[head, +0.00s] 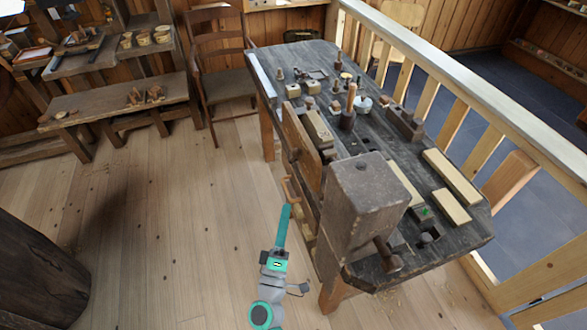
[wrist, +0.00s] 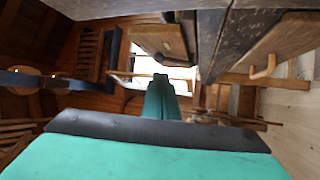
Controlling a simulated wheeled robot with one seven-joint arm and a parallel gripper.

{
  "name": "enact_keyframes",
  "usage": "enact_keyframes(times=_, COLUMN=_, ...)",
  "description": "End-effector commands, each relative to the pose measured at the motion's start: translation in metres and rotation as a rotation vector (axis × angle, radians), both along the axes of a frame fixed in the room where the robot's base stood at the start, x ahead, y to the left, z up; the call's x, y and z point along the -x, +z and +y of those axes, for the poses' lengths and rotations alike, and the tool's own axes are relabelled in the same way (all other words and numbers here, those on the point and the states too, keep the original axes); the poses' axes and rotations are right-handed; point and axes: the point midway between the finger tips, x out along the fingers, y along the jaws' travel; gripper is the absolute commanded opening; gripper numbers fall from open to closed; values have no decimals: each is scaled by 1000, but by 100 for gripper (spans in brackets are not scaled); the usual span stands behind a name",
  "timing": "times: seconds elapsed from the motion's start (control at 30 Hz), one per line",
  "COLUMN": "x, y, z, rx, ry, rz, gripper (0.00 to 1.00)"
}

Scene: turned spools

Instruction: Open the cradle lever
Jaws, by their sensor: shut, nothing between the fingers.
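A curved orange-brown wooden handle (head: 287,190) sticks out from the front side of the workbench (head: 378,165). It may be the cradle lever, but I cannot tell for sure. A similar handle (wrist: 264,68) shows at the right in the wrist view, on a wooden board. My teal gripper (head: 286,212) is shut and empty, in front of the bench, with its tip close below the handle in the head view. I cannot tell whether they touch. In the wrist view my gripper (wrist: 161,82) points away from the camera, and the handle lies to its right, apart from it.
A large wooden block (head: 365,190) with a vise screw stands at the bench's near end. Turned pieces, a mallet (head: 349,110) and pale wood bars (head: 452,178) lie on the bench. A chair (head: 218,70) stands behind it.

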Motion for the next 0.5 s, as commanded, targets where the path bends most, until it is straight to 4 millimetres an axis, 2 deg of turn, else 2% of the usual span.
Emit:
enact_keyframes(times=0.37, x=-2, y=2, z=0, rx=5, ry=-3, rz=-5, gripper=0)
enact_keyframes(times=0.5, x=-10, y=6, z=-2, rx=5, ry=-4, rz=-7, gripper=0)
